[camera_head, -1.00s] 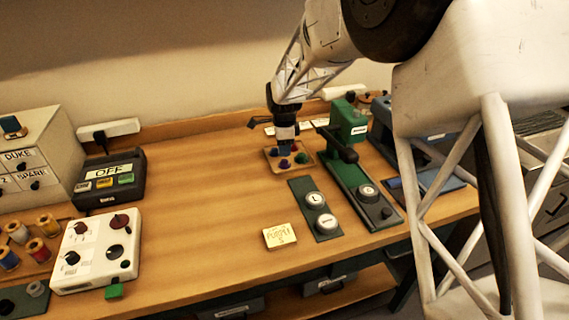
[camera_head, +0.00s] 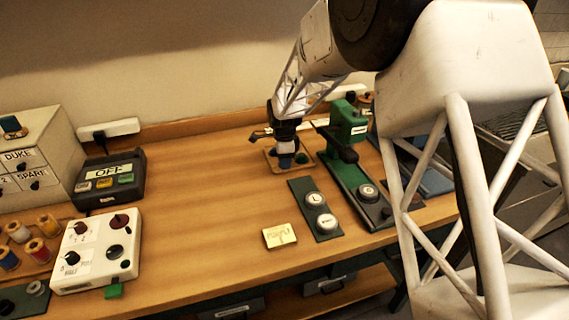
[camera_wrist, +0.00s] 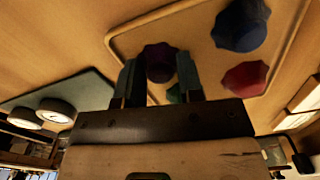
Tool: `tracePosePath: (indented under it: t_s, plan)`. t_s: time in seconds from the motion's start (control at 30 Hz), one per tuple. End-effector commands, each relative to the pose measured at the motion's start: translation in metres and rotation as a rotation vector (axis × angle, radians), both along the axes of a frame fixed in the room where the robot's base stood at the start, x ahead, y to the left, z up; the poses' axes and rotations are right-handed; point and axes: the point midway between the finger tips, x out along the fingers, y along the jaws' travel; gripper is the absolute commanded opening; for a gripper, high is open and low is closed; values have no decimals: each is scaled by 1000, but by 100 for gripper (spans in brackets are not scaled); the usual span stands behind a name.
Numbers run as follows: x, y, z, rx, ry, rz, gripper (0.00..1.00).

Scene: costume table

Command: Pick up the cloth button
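A small wooden tray (camera_head: 306,168) holds several coloured knob-like pieces, which may be cloth buttons; I cannot tell which one is meant. My gripper (camera_head: 286,162) is down over the tray and hides part of it. In the wrist view, my gripper (camera_wrist: 159,72) is open, its two fingers apart with a dark purple piece (camera_wrist: 160,62) showing between them. I see no clear contact. A blue piece (camera_wrist: 240,25) and a red piece (camera_wrist: 245,78) lie to the right on the tray. A green piece (camera_head: 301,157) is right beside my gripper.
A dark green plate with two round white-topped parts (camera_head: 315,199) lies in front of the tray. A green press (camera_head: 349,125) stands to its right. A small yellow box (camera_head: 279,236) lies nearer the front. The table left of the tray is clear.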

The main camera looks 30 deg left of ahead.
Motion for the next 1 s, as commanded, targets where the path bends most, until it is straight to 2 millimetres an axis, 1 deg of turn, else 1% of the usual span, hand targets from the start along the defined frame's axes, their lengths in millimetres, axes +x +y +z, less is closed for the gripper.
tracePosePath:
  t_s: [0.43, 0.47, 0.6, 0.63, 0.67, 1.0]
  plan:
    - [0, 0, 0, 0, 0, 0, 34]
    - [0, 0, 0, 0, 0, 0, 33]
    - [0, 0, 0, 0, 0, 0, 12]
    - [0, 0, 0, 0, 0, 0, 7]
    - [0, 0, 0, 0, 0, 0, 5]
    - [0, 0, 3, 1, -1, 0, 4]
